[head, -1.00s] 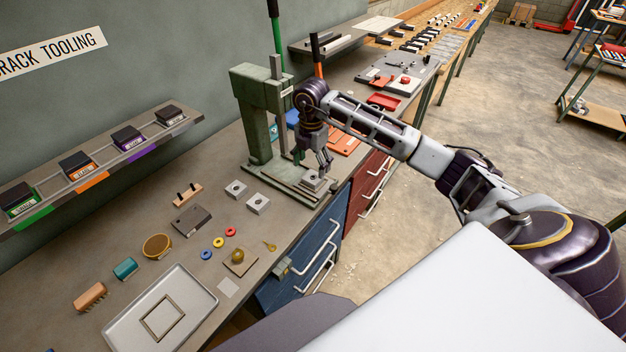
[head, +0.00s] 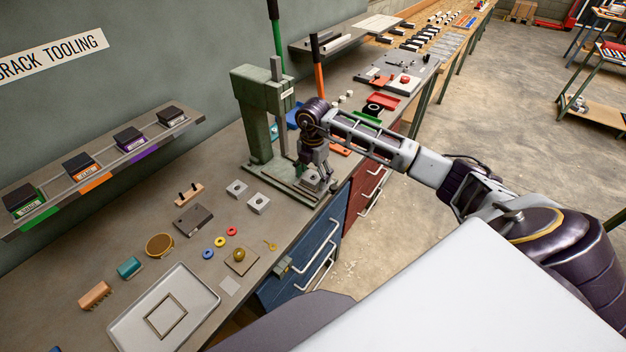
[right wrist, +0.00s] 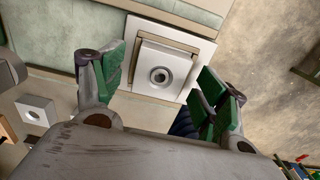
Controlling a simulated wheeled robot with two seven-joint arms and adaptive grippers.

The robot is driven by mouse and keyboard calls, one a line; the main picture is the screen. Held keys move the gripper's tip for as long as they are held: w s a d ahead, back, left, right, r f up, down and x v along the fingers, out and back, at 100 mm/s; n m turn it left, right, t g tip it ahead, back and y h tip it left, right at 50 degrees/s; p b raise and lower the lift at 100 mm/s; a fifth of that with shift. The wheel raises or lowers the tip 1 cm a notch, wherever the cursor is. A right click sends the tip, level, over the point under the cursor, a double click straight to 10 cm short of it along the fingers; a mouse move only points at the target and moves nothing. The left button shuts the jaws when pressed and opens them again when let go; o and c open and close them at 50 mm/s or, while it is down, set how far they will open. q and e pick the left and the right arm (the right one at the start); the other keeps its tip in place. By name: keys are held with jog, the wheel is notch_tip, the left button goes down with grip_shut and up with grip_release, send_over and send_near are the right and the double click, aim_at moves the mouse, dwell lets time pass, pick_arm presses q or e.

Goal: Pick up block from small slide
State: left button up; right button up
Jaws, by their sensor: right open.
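The block (right wrist: 160,75) is a pale grey square with a round hole in its top. It sits on the small slide (right wrist: 192,92), a pale plate at the front of the green press. In the head view the block (head: 311,180) shows partly below my right gripper (head: 318,176). In the right wrist view my right gripper (right wrist: 160,85) is open, with a green-padded finger on each side of the block. I cannot tell whether the fingers touch it. My left gripper is not in view.
The green press (head: 262,110) stands behind the slide. Two similar blocks (head: 237,188) (head: 259,204) lie on the bench to the left. A tray (head: 200,288) and small parts lie nearer. Blue drawers (head: 305,262) are below the bench edge.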

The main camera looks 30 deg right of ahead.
jog(key=shift+c, duration=0.5)
jog(key=c, duration=1.1)
jog(key=shift+r, duration=0.2)
jog(key=shift+r+b, duration=0.8)
jog(key=shift+r, duration=4.05)
